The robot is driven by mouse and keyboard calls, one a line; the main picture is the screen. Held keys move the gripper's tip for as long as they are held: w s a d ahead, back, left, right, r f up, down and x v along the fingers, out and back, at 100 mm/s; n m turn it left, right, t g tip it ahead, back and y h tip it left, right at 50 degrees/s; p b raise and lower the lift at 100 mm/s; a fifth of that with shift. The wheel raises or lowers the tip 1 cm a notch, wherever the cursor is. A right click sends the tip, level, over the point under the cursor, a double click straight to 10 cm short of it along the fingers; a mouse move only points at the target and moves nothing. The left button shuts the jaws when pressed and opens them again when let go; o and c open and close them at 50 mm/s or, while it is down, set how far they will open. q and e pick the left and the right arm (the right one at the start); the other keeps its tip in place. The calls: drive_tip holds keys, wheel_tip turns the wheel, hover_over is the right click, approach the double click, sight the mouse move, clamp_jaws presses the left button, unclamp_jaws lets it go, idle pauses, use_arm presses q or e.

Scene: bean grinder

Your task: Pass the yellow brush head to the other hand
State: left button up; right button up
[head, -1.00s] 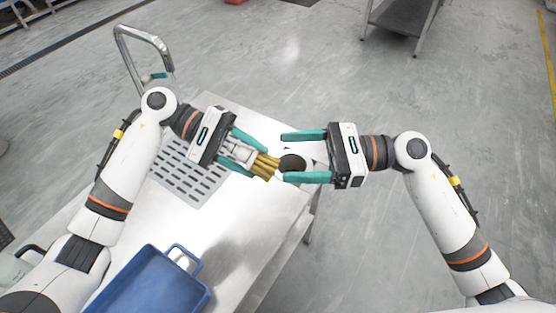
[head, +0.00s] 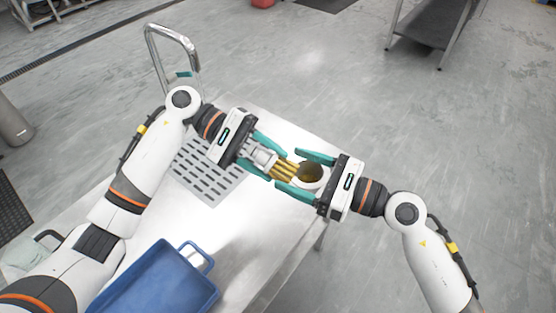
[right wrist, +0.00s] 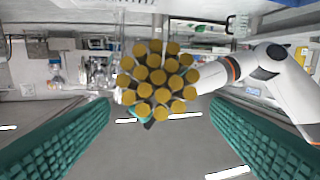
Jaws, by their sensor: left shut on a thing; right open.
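The yellow brush head (head: 284,170) has a pale grey base and a bundle of thick yellow bristles. My left gripper (head: 275,163) is shut on its base, with the bristles pointing right toward my right gripper (head: 289,169). My right gripper is open, its teal fingers on either side of the bristle ends, apart from them. In the right wrist view, the bristle ends (right wrist: 158,80) face the camera, centred between the two fingers. The base is hidden behind them there.
A pale table (head: 225,225) lies below, with a slotted grey panel (head: 205,180) at left and a blue tray (head: 155,285) in front. A white round container (head: 311,174) with a dark opening shows beneath my right fingers. Open floor lies beyond.

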sight(274, 162)
drive_tip(key=shift+x, duration=2.75)
drive_tip(key=shift+d, duration=0.1)
drive_tip(key=shift+c, duration=0.5)
drive_tip(key=c, duration=0.9)
use_arm(q)
drive_tip(key=o, duration=0.9)
use_arm(e)
drive_tip(key=shift+c, duration=0.3)
use_arm(q)
drive_tip(key=shift+o, duration=0.7)
drive_tip(key=shift+w+r, duration=0.1)
use_arm(e)
drive_tip(key=shift+s+f, duration=0.1)
drive_tip(key=shift+s, duration=0.05)
use_arm(q)
drive_tip(key=shift+r, duration=0.1)
drive_tip(key=shift+w+a+r, duration=0.1)
drive_tip(key=shift+w+a, duration=0.15)
drive_tip(key=shift+a, duration=0.1)
drive_tip(key=v, duration=1.1)
drive_tip(key=shift+f, duration=0.25)
use_arm(e)
drive_tip(key=shift+c, duration=0.4)
use_arm(q)
drive_tip(key=shift+s+a, duration=0.1)
